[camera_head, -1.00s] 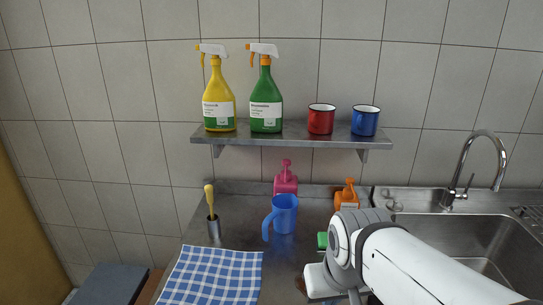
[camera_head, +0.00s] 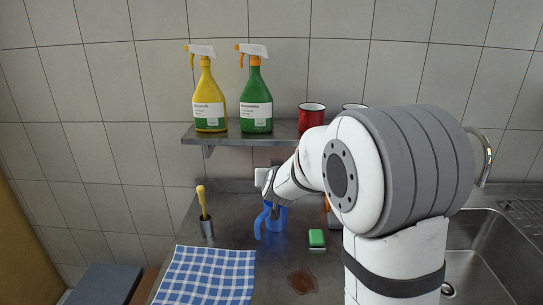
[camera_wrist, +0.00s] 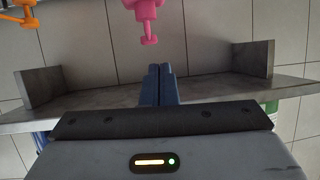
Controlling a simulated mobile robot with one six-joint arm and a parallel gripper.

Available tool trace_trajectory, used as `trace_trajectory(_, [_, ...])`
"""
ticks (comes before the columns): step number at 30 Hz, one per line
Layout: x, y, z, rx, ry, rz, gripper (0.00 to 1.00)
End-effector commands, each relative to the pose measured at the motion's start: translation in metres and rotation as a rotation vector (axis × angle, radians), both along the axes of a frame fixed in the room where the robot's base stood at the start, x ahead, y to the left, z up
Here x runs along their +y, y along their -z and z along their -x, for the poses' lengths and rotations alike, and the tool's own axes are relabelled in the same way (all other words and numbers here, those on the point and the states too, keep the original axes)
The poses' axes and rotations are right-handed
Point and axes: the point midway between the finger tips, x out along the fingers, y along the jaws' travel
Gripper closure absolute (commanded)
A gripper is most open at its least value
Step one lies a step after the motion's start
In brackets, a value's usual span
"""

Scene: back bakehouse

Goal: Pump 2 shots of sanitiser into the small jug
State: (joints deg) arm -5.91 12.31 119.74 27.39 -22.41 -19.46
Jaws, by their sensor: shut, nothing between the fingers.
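The blue jug (camera_head: 275,218) stands on the steel counter, its upper part covered by my arm in the head view. My gripper (camera_head: 272,203) is in front of the jug in that view. In the wrist view my gripper (camera_wrist: 160,68) is shut and empty, its fingertips close to the nozzle of a pink pump bottle (camera_wrist: 148,12). I cannot tell whether they touch. The pink bottle is hidden behind my arm in the head view. An orange pump bottle (camera_wrist: 18,15) shows at the wrist view's top left. No label on either pump bottle is readable.
The wall shelf (camera_head: 225,138) holds yellow (camera_head: 209,100) and green (camera_head: 256,102) spray bottles and a red mug (camera_head: 311,116). The sink (camera_head: 490,255) is right.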

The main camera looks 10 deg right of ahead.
Motion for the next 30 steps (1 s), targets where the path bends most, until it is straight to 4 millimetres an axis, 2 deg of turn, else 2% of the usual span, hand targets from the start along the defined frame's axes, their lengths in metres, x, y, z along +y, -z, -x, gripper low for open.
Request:
trace_trajectory(1, [-0.002, 0.002, -0.012, -0.029, 0.022, 0.011, 1.0])
trace_trajectory(3, [-0.005, 0.003, -0.023, -0.07, 0.054, 0.027, 1.0])
trace_trajectory(6, [-0.009, 0.003, -0.033, -0.107, 0.082, 0.045, 1.0])
trace_trajectory(22, [-0.013, 0.004, -0.041, -0.125, 0.098, 0.053, 1.0])
trace_trajectory(26, [-0.016, 0.007, -0.056, -0.124, 0.098, 0.054, 1.0])
trace_trajectory(30, [-0.021, 0.012, -0.079, -0.123, 0.098, 0.052, 1.0])
